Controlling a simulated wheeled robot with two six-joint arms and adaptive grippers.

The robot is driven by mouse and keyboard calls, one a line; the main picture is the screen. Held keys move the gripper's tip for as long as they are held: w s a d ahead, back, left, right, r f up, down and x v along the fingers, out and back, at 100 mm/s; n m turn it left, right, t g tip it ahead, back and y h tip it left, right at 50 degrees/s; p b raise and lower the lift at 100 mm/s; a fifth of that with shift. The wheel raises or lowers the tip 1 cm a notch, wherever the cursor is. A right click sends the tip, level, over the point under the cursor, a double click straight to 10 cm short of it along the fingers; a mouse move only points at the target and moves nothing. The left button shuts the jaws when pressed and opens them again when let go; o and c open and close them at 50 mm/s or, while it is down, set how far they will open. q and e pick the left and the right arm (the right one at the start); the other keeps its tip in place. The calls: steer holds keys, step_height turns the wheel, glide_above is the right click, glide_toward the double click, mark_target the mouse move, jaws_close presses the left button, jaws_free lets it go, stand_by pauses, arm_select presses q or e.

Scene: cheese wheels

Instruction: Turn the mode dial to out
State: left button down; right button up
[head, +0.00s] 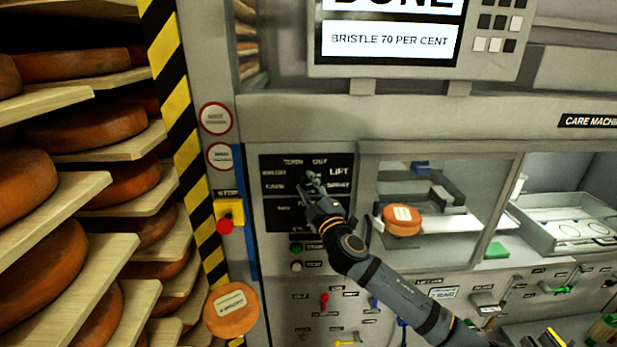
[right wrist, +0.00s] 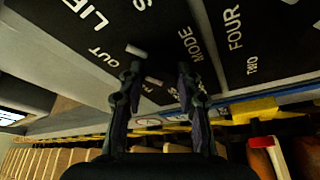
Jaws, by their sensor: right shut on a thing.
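The dark mode panel (head: 283,213) is on the machine front, with TURN, OUT, LIFT and SPRAY lettered around its upper part. My right gripper (head: 314,184) reaches it from the lower right and is shut on the mode dial there, which its fingers mostly hide. In the right wrist view the fingertips (right wrist: 158,76) stand at the panel, either side of the dial. A pale mark (right wrist: 136,50) shows by the left fingertip, close to the word OUT (right wrist: 103,57). I cannot tell for certain where the dial points. My left gripper is not in view.
A screen (head: 390,42) above reads BRISTLE 70 PER CENT. Shelves of cheese wheels (head: 115,190) stand at the left, beside a yellow-black striped post (head: 172,60). A red stop button (head: 225,226) is left of the panel. A labelled cheese (head: 402,221) sits in the machine's bay.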

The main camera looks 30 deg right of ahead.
steer(key=shift+r+n+g+y+p, duration=0.3)
steer(key=shift+n+y+p, duration=0.1)
steer(key=shift+n+p, duration=0.6)
steer(key=shift+n+g+p, duration=0.3)
steer(key=shift+n, duration=0.7)
arm_select(q)
steer(key=shift+r, duration=1.85)
arm_select(e)
steer(key=shift+f+n+g+y, duration=0.15)
steer(key=shift+n+g, duration=0.3)
steer(key=shift+n, duration=0.65)
steer(key=shift+n+g+y, duration=0.25)
steer(key=shift+n+g, duration=0.2)
steer(key=shift+n, duration=0.65)
steer(key=o, duration=1.1)
steer(key=shift+o, duration=0.2)
